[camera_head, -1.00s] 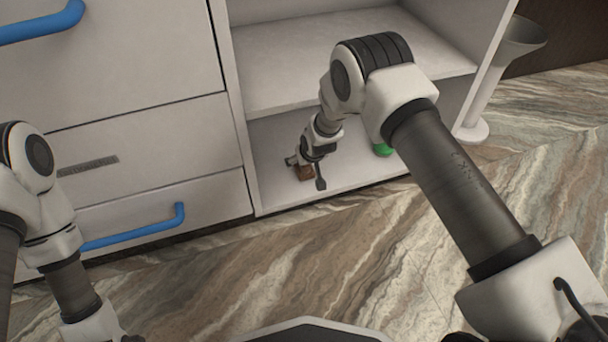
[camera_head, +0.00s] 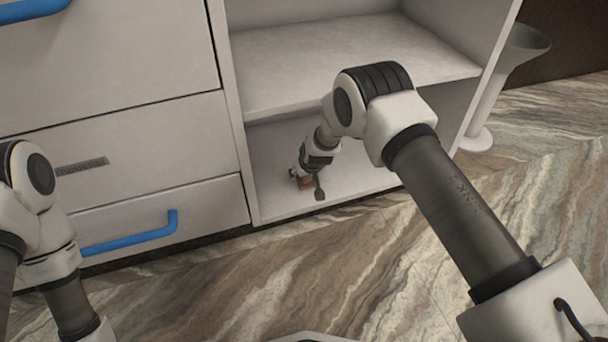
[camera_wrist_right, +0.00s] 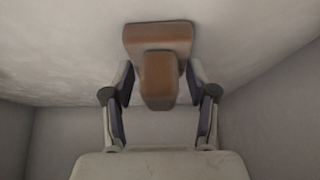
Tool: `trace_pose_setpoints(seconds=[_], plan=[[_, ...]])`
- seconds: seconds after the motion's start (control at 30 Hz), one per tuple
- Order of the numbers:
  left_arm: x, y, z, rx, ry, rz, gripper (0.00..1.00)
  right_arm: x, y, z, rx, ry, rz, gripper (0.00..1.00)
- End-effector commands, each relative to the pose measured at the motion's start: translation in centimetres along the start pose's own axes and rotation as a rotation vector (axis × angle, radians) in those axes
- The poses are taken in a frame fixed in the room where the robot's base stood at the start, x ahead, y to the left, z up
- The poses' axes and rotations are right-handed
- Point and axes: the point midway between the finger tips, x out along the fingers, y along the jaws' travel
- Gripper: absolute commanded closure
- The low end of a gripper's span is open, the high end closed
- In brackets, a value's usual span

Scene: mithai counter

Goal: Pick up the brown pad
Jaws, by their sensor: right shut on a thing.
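The brown pad (camera_wrist_right: 158,40) has a wide block and a narrower grip (camera_wrist_right: 159,82) that points toward the right wrist camera. In the head view the pad (camera_head: 306,183) is a small brown patch on the cabinet's lower shelf, partly hidden by my right gripper (camera_head: 307,186). In the right wrist view my right gripper (camera_wrist_right: 159,88) has one finger on each side of the grip and is shut on it. I cannot tell whether the pad is touching the shelf. My left arm is at the left edge of the head view; its gripper is out of the picture.
The cabinet's lower shelf (camera_head: 278,205) lies under an upper shelf (camera_head: 350,70), with an upright panel (camera_head: 232,120) on the left. Drawers with blue handles (camera_head: 135,235) are left of it. A grey stand (camera_head: 487,105) is at the right. The marbled floor (camera_head: 330,270) is clear.

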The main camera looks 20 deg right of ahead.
Motion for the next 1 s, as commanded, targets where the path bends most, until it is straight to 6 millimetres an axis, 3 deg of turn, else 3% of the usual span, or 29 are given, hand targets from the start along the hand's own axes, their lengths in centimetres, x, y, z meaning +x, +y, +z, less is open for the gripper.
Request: trace_pose_setpoints(seconds=[0.27, 0.53, 0.67, 0.8, 1.0], plan=[[-0.5, 0.0, 0.1, -0.001, -0.003, 0.000, 0.57, -0.4, 0.0, -0.1, 0.000, -0.002, 0.000, 0.82], [-4.4, 0.0, 0.9, -0.014, -0.030, 0.004, 0.57, -3.8, 0.0, -2.2, 0.000, -0.001, 0.000, 0.82], [-4.0, 0.0, 1.1, -0.017, -0.034, 0.004, 0.57, -4.5, -0.7, 0.1, -0.005, -0.005, 0.003, 0.82], [-7.5, 0.1, 1.1, -0.014, -0.040, 0.005, 0.57, -7.8, -2.2, 3.3, -0.004, -0.010, -0.001, 0.82], [-10.4, 0.1, 1.1, -0.007, -0.044, 0.006, 0.57, -10.8, -4.1, 8.2, -0.003, -0.007, -0.001, 0.82]])
